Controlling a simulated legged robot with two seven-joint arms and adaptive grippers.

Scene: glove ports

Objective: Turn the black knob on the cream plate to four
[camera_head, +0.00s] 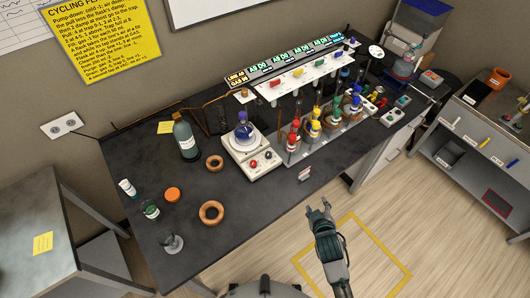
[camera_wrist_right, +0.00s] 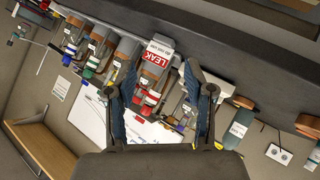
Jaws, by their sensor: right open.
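The cream plate (camera_head: 240,150) stands on the dark bench with a blue-filled flask (camera_head: 243,130) on top. On its front face are a red knob (camera_head: 253,163) and a small black knob (camera_head: 268,155). The knob's pointer and scale are too small to read. My right gripper (camera_head: 319,208) is open and empty, over the floor in front of the bench, right of and nearer than the plate. Its two spread fingers also show in the right wrist view (camera_wrist_right: 163,85), where the knob cannot be made out clearly. My left gripper is not in view.
A rack of coloured valves (camera_head: 315,128) stands right of the plate. A dark bottle (camera_head: 186,140) and a cork ring (camera_head: 214,163) are to its left. Another cork ring (camera_head: 211,212) lies nearer. The floor (camera_head: 285,245) before the bench is clear.

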